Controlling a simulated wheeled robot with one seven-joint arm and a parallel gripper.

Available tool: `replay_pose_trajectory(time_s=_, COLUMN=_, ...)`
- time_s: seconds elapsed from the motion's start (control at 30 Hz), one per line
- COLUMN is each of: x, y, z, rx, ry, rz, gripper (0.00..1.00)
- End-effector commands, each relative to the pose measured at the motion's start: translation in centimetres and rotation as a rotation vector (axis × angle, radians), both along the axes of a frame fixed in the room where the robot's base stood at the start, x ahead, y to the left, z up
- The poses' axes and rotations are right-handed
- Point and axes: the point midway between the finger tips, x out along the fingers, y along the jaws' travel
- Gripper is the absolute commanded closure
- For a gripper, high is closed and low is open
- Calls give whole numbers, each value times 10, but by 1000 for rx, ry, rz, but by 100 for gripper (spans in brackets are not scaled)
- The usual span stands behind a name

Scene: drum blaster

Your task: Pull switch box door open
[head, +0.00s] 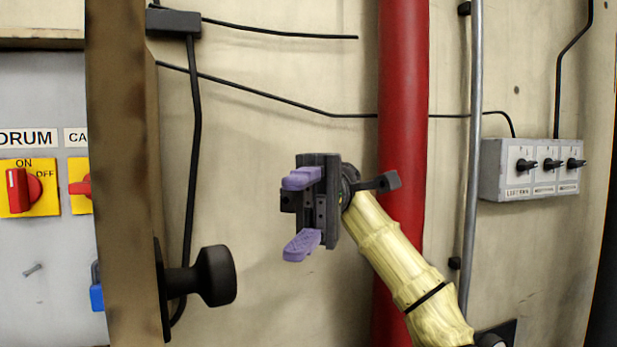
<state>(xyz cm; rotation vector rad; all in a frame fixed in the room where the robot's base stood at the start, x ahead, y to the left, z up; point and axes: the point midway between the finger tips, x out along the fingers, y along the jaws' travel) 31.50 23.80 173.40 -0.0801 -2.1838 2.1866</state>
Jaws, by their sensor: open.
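The switch box door (122,150) is a rusty brown panel at the left of the head view. It is seen nearly edge-on and stands swung out, with the grey panel inside the box (45,110) showing to its left. A black round knob (215,276) sticks out to the right from the door's lower part. My gripper (302,212) is in the middle of the view, up and to the right of the knob and apart from it. Its two purple fingertips are spread one above the other, with nothing between them. The door's hinge cannot be made out.
Inside the box are a red rotary switch (22,190) on a yellow plate, a second one partly hidden by the door, and a blue padlock (96,290). A red pipe (403,90) and a grey switch unit (530,170) are on the wall to the right.

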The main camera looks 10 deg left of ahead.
Motion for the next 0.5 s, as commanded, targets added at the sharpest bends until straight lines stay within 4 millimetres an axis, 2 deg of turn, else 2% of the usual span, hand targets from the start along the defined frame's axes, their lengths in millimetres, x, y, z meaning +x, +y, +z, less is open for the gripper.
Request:
replay_pose_trajectory(time_s=0.03, x=6, y=-1, z=6, rx=0, ry=4, rz=2, gripper=50)
replay_pose_trajectory(time_s=0.2, x=20, y=-1, z=5, rx=-1, ry=4, rz=2, gripper=50)
replay_pose_trajectory(time_s=0.5, x=30, y=-3, z=0, rx=0, ry=0, rz=-1, gripper=50)
